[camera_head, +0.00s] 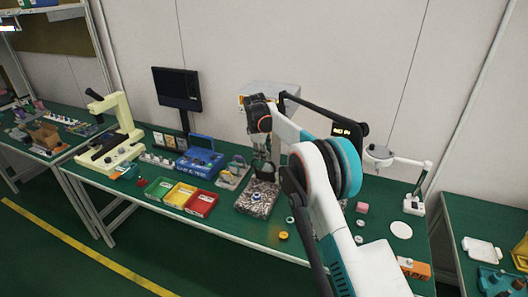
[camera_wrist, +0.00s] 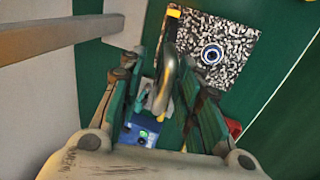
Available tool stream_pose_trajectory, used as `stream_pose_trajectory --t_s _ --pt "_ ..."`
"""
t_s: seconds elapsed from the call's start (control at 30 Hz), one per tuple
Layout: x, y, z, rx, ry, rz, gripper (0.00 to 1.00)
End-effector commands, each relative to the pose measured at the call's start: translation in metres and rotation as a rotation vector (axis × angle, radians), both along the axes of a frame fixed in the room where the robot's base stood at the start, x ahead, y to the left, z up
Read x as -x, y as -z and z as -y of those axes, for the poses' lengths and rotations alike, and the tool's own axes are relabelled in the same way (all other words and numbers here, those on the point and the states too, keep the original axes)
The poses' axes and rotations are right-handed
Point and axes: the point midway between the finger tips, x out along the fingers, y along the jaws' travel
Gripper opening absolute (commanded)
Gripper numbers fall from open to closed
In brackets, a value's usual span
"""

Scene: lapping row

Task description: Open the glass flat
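A speckled black-and-white block (camera_head: 243,207) stands on the green bench, below my gripper in the head view. It also shows in the wrist view (camera_wrist: 235,75). A round piece with a blue-and-white ring (camera_wrist: 212,54) lies on it; I cannot tell whether this is the glass flat. My gripper (camera_head: 263,166) is low over the back edge of the block. In the wrist view its fingers (camera_wrist: 162,75) are spread apart. A curved grey metal piece (camera_wrist: 166,82) shows between them; contact with it is not clear. The arm hides part of the bench.
Green, yellow and red trays (camera_head: 180,194) and a blue case (camera_head: 200,163) stand left of the block. A black-framed arm with a display (camera_head: 347,130) stands behind. Small rings and a white disc (camera_head: 401,230) lie at right. The front edge strip is mostly clear.

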Motion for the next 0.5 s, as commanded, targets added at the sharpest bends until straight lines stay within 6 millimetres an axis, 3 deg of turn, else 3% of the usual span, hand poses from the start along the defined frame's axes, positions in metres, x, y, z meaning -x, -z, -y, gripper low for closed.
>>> stream_pose_trajectory --t_s 0.17,0.5 --pt "0.004 -0.015 -0.001 0.000 0.000 0.000 0.31" --pt "0.022 -0.079 -0.006 0.000 0.002 0.000 0.31"
